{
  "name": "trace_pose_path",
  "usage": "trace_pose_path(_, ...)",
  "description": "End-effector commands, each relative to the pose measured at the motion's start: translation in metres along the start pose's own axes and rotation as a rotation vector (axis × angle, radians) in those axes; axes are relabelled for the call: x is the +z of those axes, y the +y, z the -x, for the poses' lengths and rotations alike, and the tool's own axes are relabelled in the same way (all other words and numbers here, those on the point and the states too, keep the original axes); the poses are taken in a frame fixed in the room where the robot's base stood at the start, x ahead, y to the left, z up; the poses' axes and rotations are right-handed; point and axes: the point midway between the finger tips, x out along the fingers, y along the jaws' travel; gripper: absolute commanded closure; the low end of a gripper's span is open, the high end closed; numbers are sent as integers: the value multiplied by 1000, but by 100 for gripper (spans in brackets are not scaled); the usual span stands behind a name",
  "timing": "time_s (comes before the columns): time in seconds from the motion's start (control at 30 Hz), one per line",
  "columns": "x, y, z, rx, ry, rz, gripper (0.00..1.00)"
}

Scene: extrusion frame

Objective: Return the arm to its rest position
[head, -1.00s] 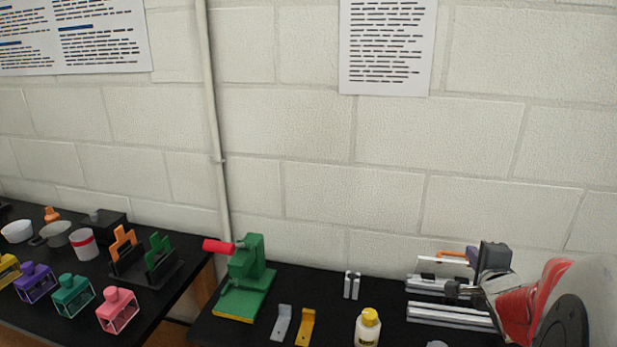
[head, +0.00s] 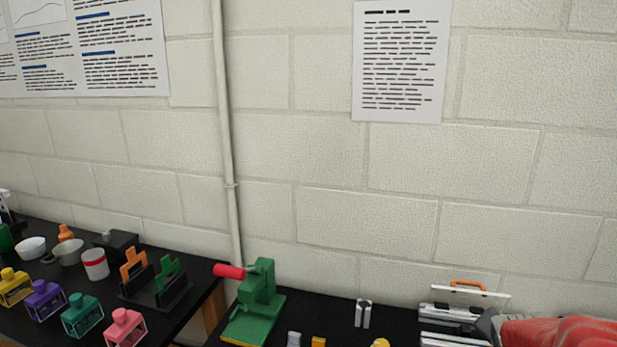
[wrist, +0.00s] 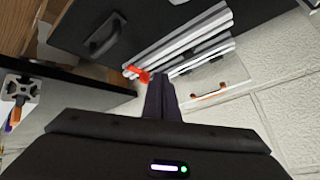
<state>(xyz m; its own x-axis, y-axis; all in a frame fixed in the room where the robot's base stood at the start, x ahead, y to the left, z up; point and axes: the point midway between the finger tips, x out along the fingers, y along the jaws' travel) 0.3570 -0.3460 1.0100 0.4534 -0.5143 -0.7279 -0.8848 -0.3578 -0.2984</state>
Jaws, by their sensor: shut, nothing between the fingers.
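My gripper (wrist: 160,98) shows in the wrist view as two dark fingers pressed together, with nothing held. An orange-red piece (wrist: 137,73) appears beside the fingertips; I cannot tell whether they touch. Silver extrusion bars (wrist: 180,40) lie beyond the fingers. In the head view, my red arm (head: 560,331) is low at the right edge, in front of the black bench. A dark part of the arm shows at its left end; the fingers cannot be made out there.
In the head view, silver bars (head: 455,316) and a panel with an orange handle (head: 468,285) stand by the arm. A green press (head: 257,300) is on the same bench. The left bench holds several coloured bottles.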

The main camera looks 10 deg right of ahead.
Motion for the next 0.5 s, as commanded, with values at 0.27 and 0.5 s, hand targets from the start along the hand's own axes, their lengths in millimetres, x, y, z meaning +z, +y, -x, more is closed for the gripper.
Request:
trace_pose_path(0.27, 57, -12, 48, 42, -164, 355, 100)
trace_pose_path(0.5, 121, -33, 109, -32, -327, 686, 100)
